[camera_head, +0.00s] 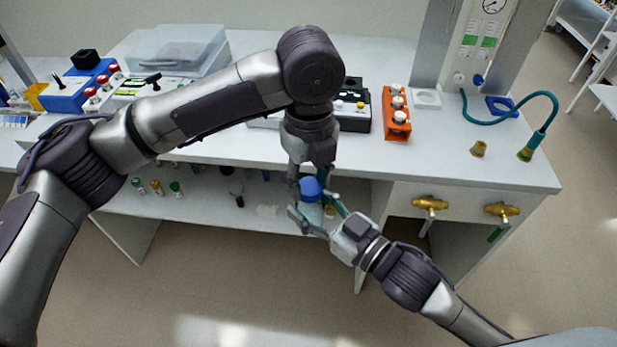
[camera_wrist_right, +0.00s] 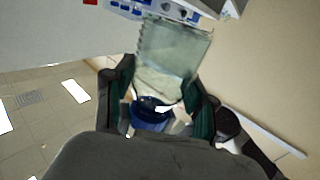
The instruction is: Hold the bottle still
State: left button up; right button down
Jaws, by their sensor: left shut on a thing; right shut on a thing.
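In the right wrist view, the clear, greenish body (camera_wrist_right: 172,58) and the blue cap (camera_wrist_right: 150,108) show between the dark green fingers (camera_wrist_right: 162,98). The fingers hide part of the bottle.
The white bench (camera_head: 450,165) is close behind the grippers, with a lower shelf (camera_head: 180,225) holding small vials. An orange rack (camera_head: 397,118) and a black-and-white device (camera_head: 355,108) stand on top. Brass valves (camera_head: 430,203) stick out at the right front. The floor in front is clear.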

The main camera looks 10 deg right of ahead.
pick_arm(q)
jog(key=m, duration=0.8)
jog(key=shift+w+d, duration=0.1)
jog(key=m, duration=0.7)
jog(key=shift+d, duration=0.1)
jog(key=o, duration=0.8)
notch_tip(320, 180, up, 12)
